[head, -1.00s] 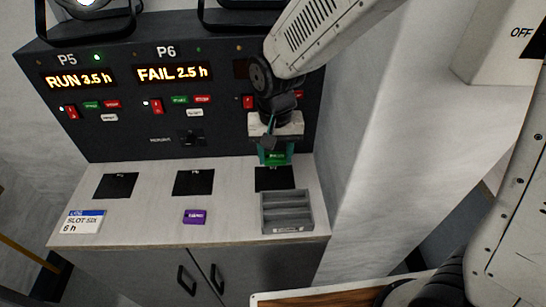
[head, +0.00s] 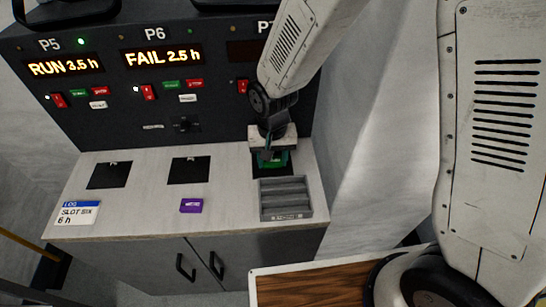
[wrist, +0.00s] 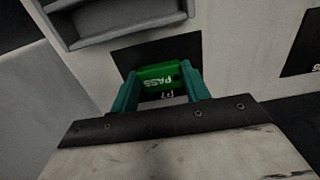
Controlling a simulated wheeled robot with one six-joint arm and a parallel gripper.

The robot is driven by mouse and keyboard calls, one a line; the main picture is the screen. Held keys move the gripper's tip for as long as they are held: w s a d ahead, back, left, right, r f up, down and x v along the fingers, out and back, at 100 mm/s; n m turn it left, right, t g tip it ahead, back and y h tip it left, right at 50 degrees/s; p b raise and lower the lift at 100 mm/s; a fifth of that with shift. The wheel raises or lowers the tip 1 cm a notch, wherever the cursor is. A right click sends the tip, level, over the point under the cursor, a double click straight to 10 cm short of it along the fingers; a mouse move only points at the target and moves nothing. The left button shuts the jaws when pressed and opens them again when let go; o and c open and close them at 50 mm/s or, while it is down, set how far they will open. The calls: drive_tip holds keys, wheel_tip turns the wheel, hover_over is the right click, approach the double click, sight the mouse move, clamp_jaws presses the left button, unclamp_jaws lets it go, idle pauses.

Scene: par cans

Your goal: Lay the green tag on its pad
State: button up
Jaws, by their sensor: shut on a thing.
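The green tag (wrist: 160,77) reads "PASS" and sits between the two teal fingers of my gripper (wrist: 160,92) in the wrist view. My gripper (head: 270,160) is shut on it, and the tag also shows below the fingers in the head view (head: 278,158). The tag is over the black pad (wrist: 178,47) marked P7, at the right of the counter. The pad also shows in the head view (head: 259,173), partly hidden by the gripper. I cannot tell whether the tag touches the pad.
A grey slotted tray (head: 286,215) stands just in front of the P7 pad. Two bare black pads (head: 109,175) (head: 189,170) lie to the left. A purple tag (head: 191,206) and a log card (head: 78,213) lie near the front edge. The panel (head: 140,110) rises behind.

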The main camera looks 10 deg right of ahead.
sight(273, 163)
drive_tip(key=shift+f, duration=0.1)
drive_tip(key=o, duration=1)
drive_tip(key=shift+o, duration=0.2)
wheel_tip(273, 163, up, 12)
